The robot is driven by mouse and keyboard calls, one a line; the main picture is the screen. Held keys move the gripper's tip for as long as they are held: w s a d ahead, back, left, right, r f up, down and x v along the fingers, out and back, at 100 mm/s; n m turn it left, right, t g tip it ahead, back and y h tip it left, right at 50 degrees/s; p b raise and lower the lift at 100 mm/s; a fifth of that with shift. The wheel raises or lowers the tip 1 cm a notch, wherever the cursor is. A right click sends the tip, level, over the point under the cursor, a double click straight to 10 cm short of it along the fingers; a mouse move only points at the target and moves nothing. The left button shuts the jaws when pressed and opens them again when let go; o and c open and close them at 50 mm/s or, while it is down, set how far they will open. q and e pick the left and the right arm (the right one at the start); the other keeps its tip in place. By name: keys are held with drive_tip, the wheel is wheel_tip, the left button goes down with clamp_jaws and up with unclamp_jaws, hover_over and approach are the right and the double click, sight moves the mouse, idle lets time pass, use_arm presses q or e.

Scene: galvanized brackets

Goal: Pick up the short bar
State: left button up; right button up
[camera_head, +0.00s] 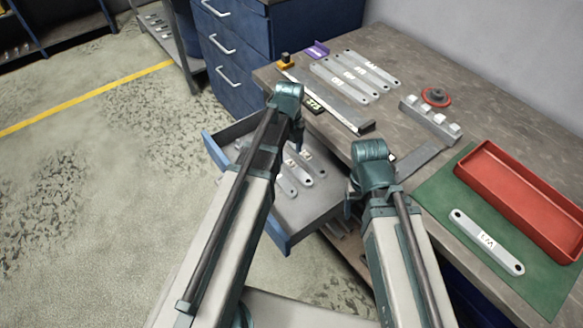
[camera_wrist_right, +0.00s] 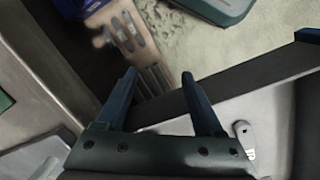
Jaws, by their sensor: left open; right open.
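Several pale metal bars with holes and labels (camera_head: 297,172) lie in the open drawer (camera_head: 325,198). A single labelled bar (camera_head: 487,242) lies on the green mat (camera_head: 437,198), and several longer bars (camera_head: 355,76) lie in a row at the back of the bench. I cannot tell for sure which is the short bar. My left gripper (camera_head: 296,133) is by the drawer, largely hidden by its arm. My right gripper (camera_wrist_right: 160,92) is open and empty in the wrist view, where the end of one bar (camera_wrist_right: 244,134) shows to the right of its fingers.
A red tray (camera_head: 470,176) stands on the mat. A block rack (camera_head: 430,118), a red round piece (camera_head: 436,97) and a long rule (camera_head: 330,104) lie on the bench. A blue drawer cabinet (camera_head: 232,60) stands behind. The floor at left is clear.

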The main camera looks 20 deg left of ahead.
sight(291, 163)
use_arm(q)
wheel_tip(291, 163, down, 4)
drive_tip(key=b, duration=0.3)
drive_tip(key=shift+d+f, duration=0.1)
drive_tip(key=shift+d, duration=0.05)
clamp_jaws()
